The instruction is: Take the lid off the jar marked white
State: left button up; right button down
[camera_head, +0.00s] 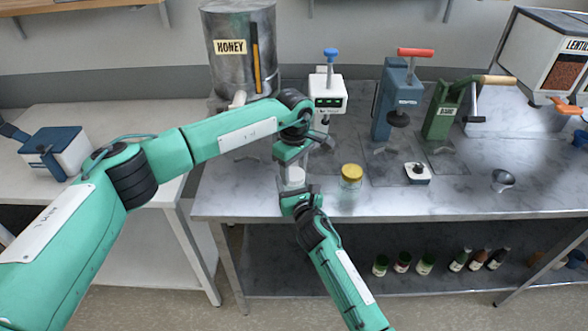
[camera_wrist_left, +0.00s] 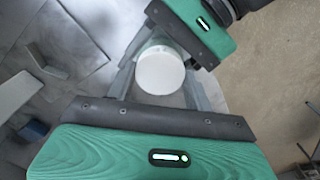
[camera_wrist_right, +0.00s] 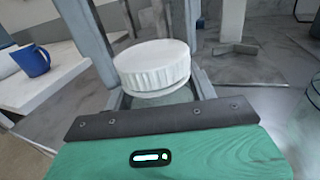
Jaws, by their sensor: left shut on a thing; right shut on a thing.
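The jar with the white lid (camera_head: 294,174) is between my two grippers at the front left of the metal table. The ribbed white lid shows in the right wrist view (camera_wrist_right: 152,66), with a little clear glass of the jar (camera_wrist_right: 172,96) below it. The lid's round top shows in the left wrist view (camera_wrist_left: 160,70). My left gripper (camera_head: 292,166) comes from above, shut with its fingers on either side of the lid. My right gripper (camera_head: 296,188) comes from the front, shut on the jar body. Whether the lid is apart from the jar rim is unclear.
A jar with a yellow lid (camera_head: 351,176) stands close to the right. A honey tank (camera_head: 238,50), a white device (camera_head: 327,95), and blue (camera_head: 396,98) and green (camera_head: 442,110) presses stand behind. A small metal cup (camera_head: 502,178) is at the right. Several bottles stand on the lower shelf.

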pick_arm(q)
jog(key=n, duration=0.7)
jog(key=shift+n, duration=0.4)
jog(key=n, duration=0.4)
jog(key=shift+n, duration=0.4)
jog(key=n, duration=0.7)
jog(key=shift+n, duration=0.4)
jog(key=n, duration=0.9)
jog(key=shift+r+n, duration=0.1)
jog(key=shift+n, duration=0.3)
